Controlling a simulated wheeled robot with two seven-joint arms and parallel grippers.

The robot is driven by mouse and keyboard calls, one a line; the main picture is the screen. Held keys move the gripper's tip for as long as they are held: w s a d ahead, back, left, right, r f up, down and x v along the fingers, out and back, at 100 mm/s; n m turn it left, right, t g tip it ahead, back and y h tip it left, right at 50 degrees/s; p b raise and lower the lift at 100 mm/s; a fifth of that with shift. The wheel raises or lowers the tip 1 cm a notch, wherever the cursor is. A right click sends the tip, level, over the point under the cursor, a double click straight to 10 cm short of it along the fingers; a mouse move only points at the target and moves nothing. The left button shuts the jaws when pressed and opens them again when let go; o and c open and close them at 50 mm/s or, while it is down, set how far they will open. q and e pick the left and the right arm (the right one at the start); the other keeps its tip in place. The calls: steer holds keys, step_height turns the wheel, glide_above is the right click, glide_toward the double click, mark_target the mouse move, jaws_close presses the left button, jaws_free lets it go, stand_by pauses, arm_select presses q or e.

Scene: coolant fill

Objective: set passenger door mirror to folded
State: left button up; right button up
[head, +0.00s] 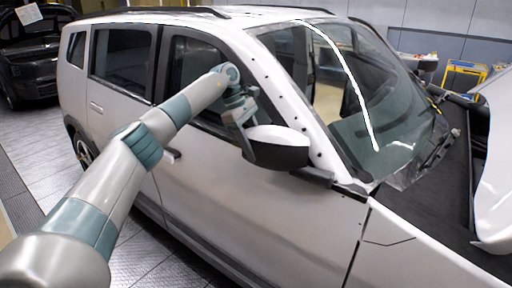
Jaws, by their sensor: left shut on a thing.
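The door mirror (278,149) sits on the near side of a white car (260,215), at the front corner of the front door window. It has a white cap and a dark lower housing, and it stands out from the door. My left gripper (246,135) reaches in from the left and is shut on the mirror's left, outer end. Its fingertips are partly hidden against the mirror. I cannot tell the mirror's exact angle to the door. My right gripper is not in view.
The hood (494,200) is raised at the right. The windshield (350,100) lies behind the mirror. A dark vehicle (28,60) stands at the back left. A yellow cart (464,74) stands at the back right. The floor beside the car at left is clear.

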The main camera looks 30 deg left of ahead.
arm_select(q)
steer(key=shift+w+r, duration=0.1)
steer(key=o, duration=1.4)
steer(key=shift+o, duration=0.2)
steer(key=shift+w+d, duration=0.15)
